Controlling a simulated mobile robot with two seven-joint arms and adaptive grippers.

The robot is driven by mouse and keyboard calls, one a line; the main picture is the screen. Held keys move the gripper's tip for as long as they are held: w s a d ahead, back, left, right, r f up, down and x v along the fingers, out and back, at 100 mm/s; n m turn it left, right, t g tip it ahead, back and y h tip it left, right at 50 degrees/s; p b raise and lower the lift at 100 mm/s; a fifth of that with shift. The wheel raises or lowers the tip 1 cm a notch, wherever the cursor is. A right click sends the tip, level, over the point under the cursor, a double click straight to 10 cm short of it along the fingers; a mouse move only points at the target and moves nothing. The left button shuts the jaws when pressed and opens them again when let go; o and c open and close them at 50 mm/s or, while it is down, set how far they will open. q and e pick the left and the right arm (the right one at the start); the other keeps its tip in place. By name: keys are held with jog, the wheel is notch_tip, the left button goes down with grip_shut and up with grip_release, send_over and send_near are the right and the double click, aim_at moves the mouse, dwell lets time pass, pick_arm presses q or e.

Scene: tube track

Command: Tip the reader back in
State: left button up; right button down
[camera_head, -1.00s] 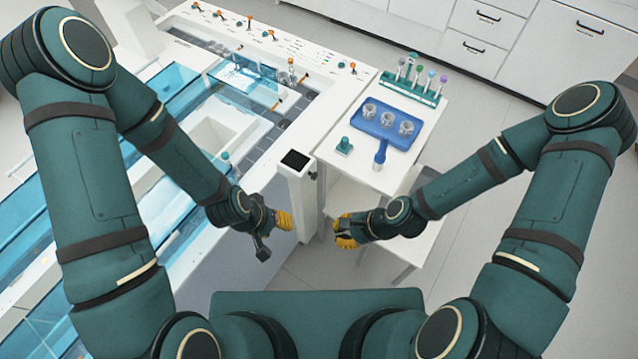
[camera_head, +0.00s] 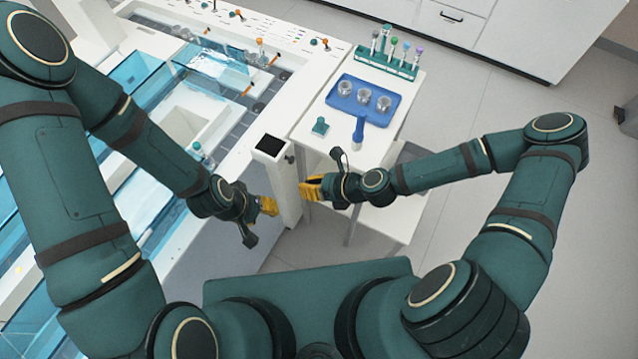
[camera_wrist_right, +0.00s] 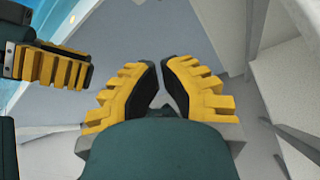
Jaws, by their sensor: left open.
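The reader (camera_head: 270,147) appears to be the black-screened head on a white post (camera_head: 288,188) at the machine's near right corner. My left gripper (camera_head: 270,206) is open and empty, just left of the post. One of its yellow fingers (camera_wrist_right: 50,66) shows at the left of the right wrist view. My right gripper (camera_head: 309,188) is just right of the post, its yellow fingers pointing at it. In the right wrist view its two fingers (camera_wrist_right: 161,92) are close together with nothing seen between them; whether they are shut is unclear. Contact with the post cannot be told.
The white machine (camera_head: 240,140) with blue covers fills the left. Floor at right is clear.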

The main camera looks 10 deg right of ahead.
aim_at(275, 152)
jog(key=w+a, duration=0.1)
jog(key=w, duration=0.1)
jog(key=w+a+r, duration=0.1)
jog(key=a, duration=0.1)
jog(key=shift+w+a, duration=0.1)
jog(key=shift+w, duration=0.25)
dwell(0.3)
